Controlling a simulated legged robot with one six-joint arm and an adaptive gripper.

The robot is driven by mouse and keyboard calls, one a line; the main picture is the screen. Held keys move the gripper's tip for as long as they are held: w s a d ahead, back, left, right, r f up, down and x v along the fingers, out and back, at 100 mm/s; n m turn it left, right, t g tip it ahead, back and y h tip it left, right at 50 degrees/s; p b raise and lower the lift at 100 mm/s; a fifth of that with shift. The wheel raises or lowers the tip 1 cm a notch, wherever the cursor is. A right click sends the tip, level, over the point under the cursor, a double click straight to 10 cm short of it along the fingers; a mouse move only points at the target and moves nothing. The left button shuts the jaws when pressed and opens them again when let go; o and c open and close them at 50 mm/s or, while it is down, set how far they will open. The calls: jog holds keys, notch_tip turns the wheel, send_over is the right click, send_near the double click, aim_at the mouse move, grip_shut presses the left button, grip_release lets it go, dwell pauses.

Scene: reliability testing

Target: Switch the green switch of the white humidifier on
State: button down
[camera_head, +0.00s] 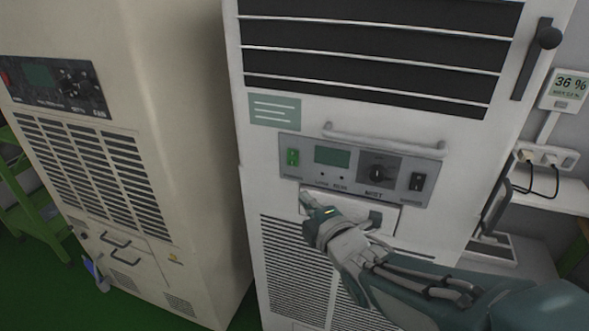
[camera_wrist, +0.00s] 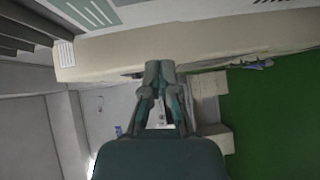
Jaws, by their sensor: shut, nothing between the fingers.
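The white humidifier (camera_head: 238,90) stands upright in the middle of the head view. Its grey control panel (camera_head: 340,190) carries the green switch (camera_head: 292,156) at the left end, a small display, a round knob and a black switch (camera_head: 417,181) at the right. I cannot tell the green switch's position. My gripper (camera_head: 306,201) is shut and empty, in front of the humidifier just below the panel's left part, with its tips below and slightly right of the green switch. A gap between them shows in the picture. In the wrist view my gripper (camera_wrist: 160,66) has its fingertips together; the green switch is not visible there.
A beige machine (camera_head: 190,110) with its own panel stands close on the left. A handle bar (camera_head: 385,139) sticks out above the grey panel. The floor is green.

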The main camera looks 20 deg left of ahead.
aim_at(290, 165)
jog(key=x, duration=0.3)
jog(key=w+d+x, duration=0.1)
jog(key=x, duration=0.3)
jog(key=d+x, duration=0.1)
jog(key=x, duration=0.3)
jog(key=shift+w+a+f, duration=0.1)
jog(key=shift+w+f, duration=0.05)
jog(key=shift+w, duration=0.55)
jog(key=shift+w+f, duration=0.1)
jog(key=shift+w, duration=0.15)
